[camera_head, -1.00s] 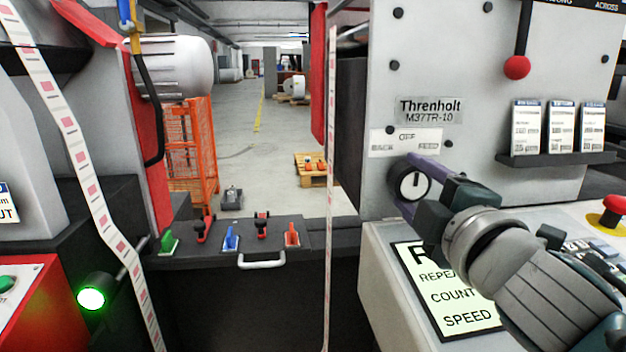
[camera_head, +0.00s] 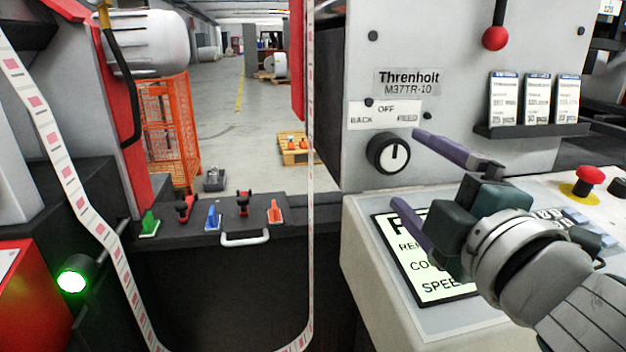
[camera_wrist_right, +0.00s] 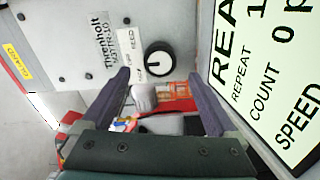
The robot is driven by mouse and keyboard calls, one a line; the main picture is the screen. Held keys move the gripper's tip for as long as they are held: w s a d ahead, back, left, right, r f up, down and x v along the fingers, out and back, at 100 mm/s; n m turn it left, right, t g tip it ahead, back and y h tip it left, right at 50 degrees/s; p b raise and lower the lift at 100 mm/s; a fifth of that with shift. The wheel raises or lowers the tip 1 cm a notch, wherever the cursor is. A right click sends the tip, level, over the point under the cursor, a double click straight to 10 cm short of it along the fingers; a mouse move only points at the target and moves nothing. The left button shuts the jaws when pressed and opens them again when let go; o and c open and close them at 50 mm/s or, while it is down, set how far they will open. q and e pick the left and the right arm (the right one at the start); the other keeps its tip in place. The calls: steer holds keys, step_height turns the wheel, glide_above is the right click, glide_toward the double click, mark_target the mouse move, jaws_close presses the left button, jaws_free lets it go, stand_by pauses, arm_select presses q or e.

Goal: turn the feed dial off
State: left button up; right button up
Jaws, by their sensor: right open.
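The feed dial (camera_head: 388,153) is a round black knob with a white pointer mark, on the light grey machine panel under the label plate (camera_head: 385,114) reading BACK, OFF, FEED. Its mark stands about upright, towards OFF. In the right wrist view the dial (camera_wrist_right: 158,59) shows its mark pointing at the label side. My right gripper (camera_head: 407,168) is open and empty, its purple fingers spread above and below the dial's height, just to the right of it and apart from it. In the wrist view the fingers (camera_wrist_right: 159,75) flank the dial. My left gripper is out of view.
A sloped console with a display panel (camera_head: 425,255) lies below the dial, with a red stop button (camera_head: 591,175) at right. A red-knobbed lever (camera_head: 495,38) and a card rack (camera_head: 532,130) are above. A paper web (camera_head: 311,200) hangs left of the panel.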

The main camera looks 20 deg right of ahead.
steer(key=shift+v, duration=1.9)
steer(key=shift+r, duration=0.1)
